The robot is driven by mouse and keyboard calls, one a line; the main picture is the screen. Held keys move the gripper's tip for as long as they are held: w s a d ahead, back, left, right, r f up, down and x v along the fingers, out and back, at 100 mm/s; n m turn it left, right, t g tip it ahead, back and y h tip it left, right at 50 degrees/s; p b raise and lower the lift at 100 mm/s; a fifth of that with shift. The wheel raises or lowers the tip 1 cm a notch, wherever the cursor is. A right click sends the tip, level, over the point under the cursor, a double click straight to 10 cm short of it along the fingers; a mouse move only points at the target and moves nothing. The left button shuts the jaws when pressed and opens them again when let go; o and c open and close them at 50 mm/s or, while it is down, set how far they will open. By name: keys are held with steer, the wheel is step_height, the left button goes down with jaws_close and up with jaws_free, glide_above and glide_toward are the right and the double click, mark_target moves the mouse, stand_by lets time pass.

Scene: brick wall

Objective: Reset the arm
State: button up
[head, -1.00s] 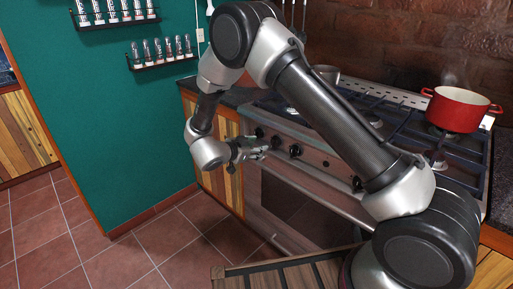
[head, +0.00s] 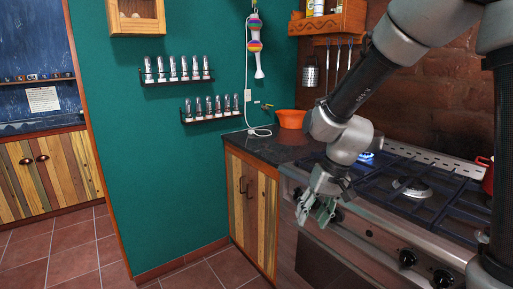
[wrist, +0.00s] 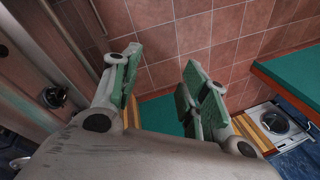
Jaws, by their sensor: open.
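My arm comes in from the upper right of the head view and bends downward. My gripper (head: 317,210) hangs in front of the stove (head: 365,235), near the knobs on its front panel. In the wrist view my gripper (wrist: 160,82) has its two green-padded fingers spread apart, with nothing between them. I cannot tell from these views whether a finger touches the stove front.
A blue flame (head: 367,157) shows on a burner behind my wrist. A red pot (head: 485,175) stands at the right edge. Tiled floor (head: 75,255) is open at left.

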steer(key=s+d+r+t+h, duration=0.1)
steer(key=s+d+r, duration=0.6)
steer(key=d, duration=0.3)
steer(key=s+d+r+m+t+h, duration=0.1)
steer(key=s+d+r+t+h, duration=0.1)
steer(key=s+d+r, duration=0.6)
steer(key=s+d, duration=0.1)
steer(key=d, duration=0.2)
steer(key=shift+s+d+t, duration=0.25)
steer(key=shift+s+t, duration=0.05)
steer(key=shift+s, duration=0.05)
steer(key=shift+r, duration=0.1)
